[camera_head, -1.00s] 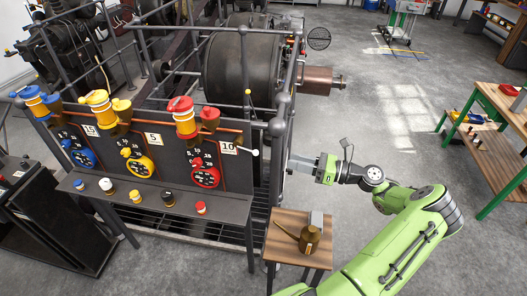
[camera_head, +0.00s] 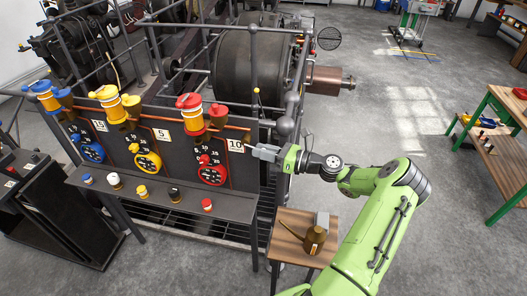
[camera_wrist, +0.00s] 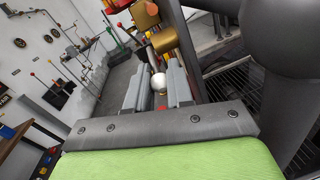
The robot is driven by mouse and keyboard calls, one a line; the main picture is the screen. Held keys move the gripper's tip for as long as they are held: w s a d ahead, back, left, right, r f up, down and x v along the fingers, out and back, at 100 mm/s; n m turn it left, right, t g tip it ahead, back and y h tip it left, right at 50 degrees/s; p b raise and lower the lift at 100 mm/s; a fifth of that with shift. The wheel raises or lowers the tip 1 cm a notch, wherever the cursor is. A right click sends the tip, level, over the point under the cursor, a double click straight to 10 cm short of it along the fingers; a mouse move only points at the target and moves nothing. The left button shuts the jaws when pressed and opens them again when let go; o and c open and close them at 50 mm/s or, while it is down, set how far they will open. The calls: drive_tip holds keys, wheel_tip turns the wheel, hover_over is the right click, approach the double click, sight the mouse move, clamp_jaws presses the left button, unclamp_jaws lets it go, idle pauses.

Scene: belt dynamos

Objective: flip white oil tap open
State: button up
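The white oil tap shows in the wrist view as a white ball knob (camera_wrist: 158,82) between my gripper's two grey fingers. In the head view the knob is hidden behind my gripper (camera_head: 257,151), at the right end of the panel's copper pipe, beside the plate marked 10. My gripper (camera_wrist: 155,88) is open, with the fingers on either side of the knob. I cannot tell whether either finger touches it.
The dark panel (camera_head: 130,138) carries blue, yellow and red oilers and dials. Several small capped pots stand on its shelf (camera_head: 235,205). Railing posts (camera_head: 283,130) rise close behind my gripper.

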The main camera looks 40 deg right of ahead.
clamp_jaws()
drive_tip(key=p, duration=0.2)
drive_tip(key=r+g+p, duration=0.1)
drive_tip(key=p, duration=0.1)
drive_tip(key=shift+s+d+r+h+p, duration=0.1)
drive_tip(key=shift+r+h+p, duration=0.15)
drive_tip(key=shift+h+p, duration=0.15)
drive_tip(key=g+p, duration=0.1)
drive_tip(key=p, duration=0.2)
drive_tip(key=shift+r, duration=0.3)
drive_tip(key=shift+f+g+h+p, duration=0.1)
drive_tip(key=shift+g+h+p, duration=0.35)
drive_tip(key=shift+p, duration=0.4)
drive_tip(key=shift+f, duration=0.1)
drive_tip(key=shift+o, duration=1.8)
unclamp_jaws()
drive_tip(key=shift+d, duration=0.1)
